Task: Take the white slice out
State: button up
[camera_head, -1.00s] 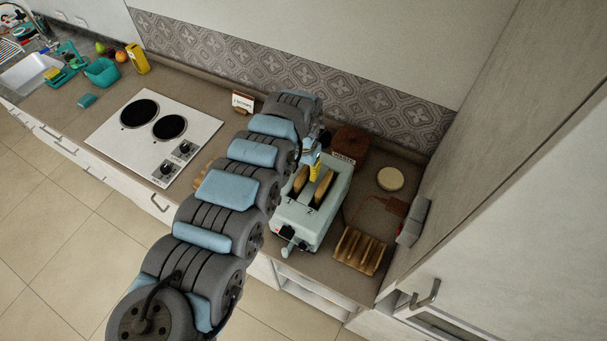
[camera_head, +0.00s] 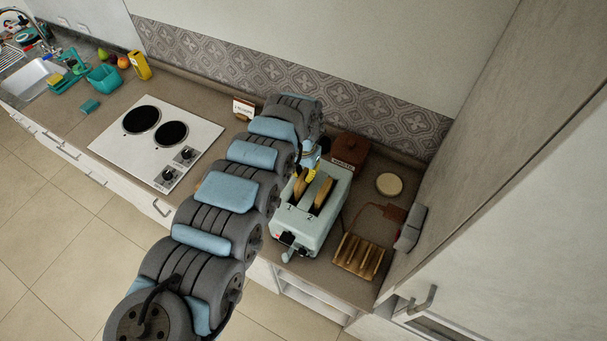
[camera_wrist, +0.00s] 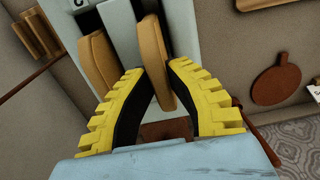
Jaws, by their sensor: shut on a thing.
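The grey-blue toaster (camera_head: 308,228) stands on the counter with two slots numbered 1 and 2. A slice (camera_head: 324,193) stands upright in slot 2, and it also shows at the left in the wrist view (camera_wrist: 97,62). A second slice (camera_head: 300,187) stands in slot 1. In the wrist view my gripper (camera_wrist: 160,76) is shut on this second slice (camera_wrist: 153,50), with one yellow-edged black finger on each side of it. Its lower part still appears to be in the slot. Both slices show mainly tan edges, so I cannot tell which is the white one.
A wooden toast rack (camera_head: 359,256) stands right of the toaster, near a pale round item (camera_head: 389,184). A brown-red box (camera_head: 348,150) is behind the toaster. A grey cabinet wall closes the right side. A white hob (camera_head: 156,137) lies to the left.

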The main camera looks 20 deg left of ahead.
notch_tip(320, 180, up, 7)
jog(key=p, duration=0.3)
jog(key=shift+a+f+p, duration=0.1)
jog(key=shift+f+p, duration=0.1)
jog(key=shift+p, duration=0.2)
jog(key=shift+r, duration=0.15)
